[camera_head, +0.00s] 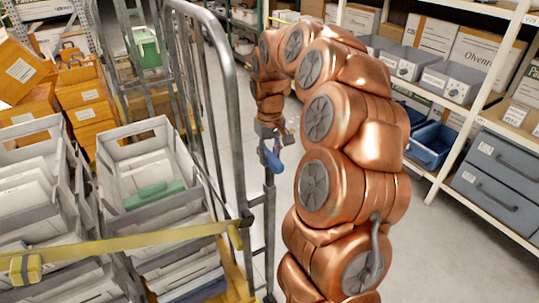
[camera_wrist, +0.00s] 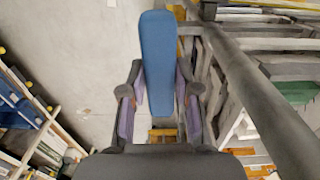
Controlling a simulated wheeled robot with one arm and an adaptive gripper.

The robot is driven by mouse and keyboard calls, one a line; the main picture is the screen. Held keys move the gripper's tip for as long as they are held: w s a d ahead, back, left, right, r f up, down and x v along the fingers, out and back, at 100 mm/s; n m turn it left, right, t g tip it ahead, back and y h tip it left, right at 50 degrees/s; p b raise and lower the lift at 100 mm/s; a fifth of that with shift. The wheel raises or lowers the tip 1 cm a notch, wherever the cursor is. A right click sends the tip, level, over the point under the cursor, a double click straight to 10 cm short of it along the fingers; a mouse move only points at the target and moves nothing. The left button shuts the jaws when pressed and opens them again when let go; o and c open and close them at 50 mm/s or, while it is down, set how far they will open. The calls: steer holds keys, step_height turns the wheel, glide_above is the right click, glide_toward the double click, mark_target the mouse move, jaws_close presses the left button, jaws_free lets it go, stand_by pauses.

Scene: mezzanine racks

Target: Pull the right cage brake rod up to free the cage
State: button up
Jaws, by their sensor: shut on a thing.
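The brake rod (camera_head: 269,215) is a thin grey upright bar along the right side of the roll cage. Its blue handle (camera_head: 272,160) shows just below my gripper (camera_head: 270,130) in the head view. In the wrist view, the blue handle (camera_wrist: 167,60) runs up the picture between the two dark fingers of my gripper (camera_wrist: 160,95), which are shut on it. The cage (camera_head: 236,150) has a grey tubular frame and stands left of the rod. The lower end of the rod is hard to make out.
Grey bins (camera_head: 155,165) with white boxes and a green item sit left, behind a yellow strap (camera_head: 130,241). Orange boxes (camera_head: 90,95) are stacked at the far left. Shelves with a blue bin (camera_head: 430,145) and grey drawers (camera_head: 495,175) stand right. Grey floor (camera_head: 455,235) lies clear before them.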

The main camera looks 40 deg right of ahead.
jaws_close()
steer(key=shift+r, duration=0.1)
steer(key=shift+w+r, duration=0.1)
steer(key=shift+r, duration=0.1)
steer(key=shift+r+b, duration=0.3)
steer(key=shift+r, duration=2.5)
steer(key=o, duration=0.6)
jaws_free()
steer(key=shift+r, duration=0.1)
steer(key=o, duration=0.4)
steer(key=shift+c, duration=0.2)
steer(key=shift+f, duration=0.2)
